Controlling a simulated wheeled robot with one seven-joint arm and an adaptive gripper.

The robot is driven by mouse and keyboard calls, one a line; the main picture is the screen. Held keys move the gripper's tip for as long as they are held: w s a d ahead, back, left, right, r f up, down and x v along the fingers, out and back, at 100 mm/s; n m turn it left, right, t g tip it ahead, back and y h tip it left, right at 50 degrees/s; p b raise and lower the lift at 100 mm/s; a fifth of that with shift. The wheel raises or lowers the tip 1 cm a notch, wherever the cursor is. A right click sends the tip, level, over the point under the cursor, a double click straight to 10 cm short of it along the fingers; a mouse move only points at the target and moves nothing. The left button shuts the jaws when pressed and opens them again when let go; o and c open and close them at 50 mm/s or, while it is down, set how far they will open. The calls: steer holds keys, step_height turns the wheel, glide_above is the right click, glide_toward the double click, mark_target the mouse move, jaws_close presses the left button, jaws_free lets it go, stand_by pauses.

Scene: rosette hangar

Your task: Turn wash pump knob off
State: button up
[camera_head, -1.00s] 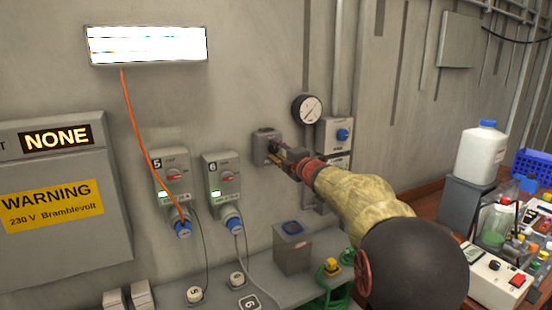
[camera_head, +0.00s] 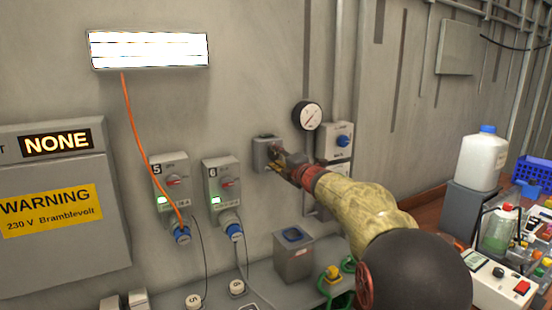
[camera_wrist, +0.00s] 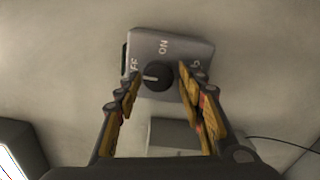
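A grey switch box (camera_head: 265,148) is on the wall below and left of a round gauge. In the wrist view the box (camera_wrist: 195,48) carries a round dark knob (camera_wrist: 157,77) with a pale pointer line aimed left. "ON" is printed beyond the knob, and a partly hidden label ending in "FF" is at its left. I cannot read the words "wash pump". My gripper (camera_wrist: 158,88) is open, one finger on each side of the knob, with visible gaps. In the head view my gripper (camera_head: 276,161) is at the box's front and hides its knob.
A box with a blue knob (camera_head: 343,141) is just right of my gripper, below the gauge (camera_head: 308,116). Socket units 5 (camera_head: 172,182) and 6 (camera_head: 226,183) are to the left. A grey bin (camera_head: 293,256) stands below. A cluttered bench is at the right.

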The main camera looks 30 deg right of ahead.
steer(key=shift+o, duration=1)
steer(key=shift+s, duration=0.2)
steer(key=s, duration=1.1)
steer(key=shift+s+d, duration=0.2)
steer(key=shift+s, duration=0.1)
